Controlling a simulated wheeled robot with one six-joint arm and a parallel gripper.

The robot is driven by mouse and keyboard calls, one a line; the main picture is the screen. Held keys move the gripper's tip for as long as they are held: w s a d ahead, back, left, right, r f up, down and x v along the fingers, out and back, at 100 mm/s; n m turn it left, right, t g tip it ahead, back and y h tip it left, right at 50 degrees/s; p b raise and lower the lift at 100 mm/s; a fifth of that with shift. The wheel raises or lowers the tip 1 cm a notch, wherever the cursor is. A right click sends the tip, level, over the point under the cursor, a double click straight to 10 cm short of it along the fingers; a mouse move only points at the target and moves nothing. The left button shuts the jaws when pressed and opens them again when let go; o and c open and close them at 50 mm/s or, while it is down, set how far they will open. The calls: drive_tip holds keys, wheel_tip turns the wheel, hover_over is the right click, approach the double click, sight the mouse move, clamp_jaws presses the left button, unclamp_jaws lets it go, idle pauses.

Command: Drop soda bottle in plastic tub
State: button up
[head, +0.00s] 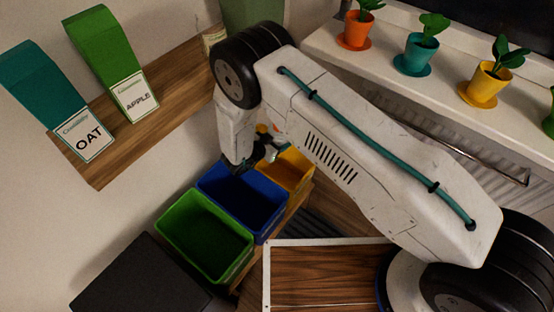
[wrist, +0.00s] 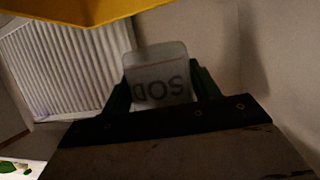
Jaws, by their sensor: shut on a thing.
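The soda bottle (wrist: 156,72) shows in the wrist view as a pale grey, translucent body with the dark letters "SOD" upside down. My gripper (wrist: 162,88) is shut on it, one dark green finger on each side. In the head view my gripper (head: 262,158) is above the back of the blue tub (head: 272,222), close to the yellow tub (head: 298,170). The bottle cannot be made out clearly there. A green tub (head: 180,212) stands in front of the blue one. No label shows which is for plastic. The green and blue tubs look empty; my arm partly hides the yellow one.
A wooden shelf (head: 160,100) with OAT and APPLE boxes is on the left wall. A white sill (head: 400,85) with potted plants and a radiator are at right. A dark box (head: 140,280) stands at front left. A yellow surface (wrist: 90,10) crosses the top of the wrist view.

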drive_tip(key=shift+w+f, duration=0.4)
wheel_tip(320, 180, down, 5)
drive_tip(key=shift+f, duration=0.15)
drive_tip(key=o, duration=1.1)
drive_tip(key=shift+c, duration=0.2)
drive_tip(key=v, duration=0.7)
drive_tip(key=shift+s+a, duration=0.15)
drive_tip(key=shift+a, duration=0.05)
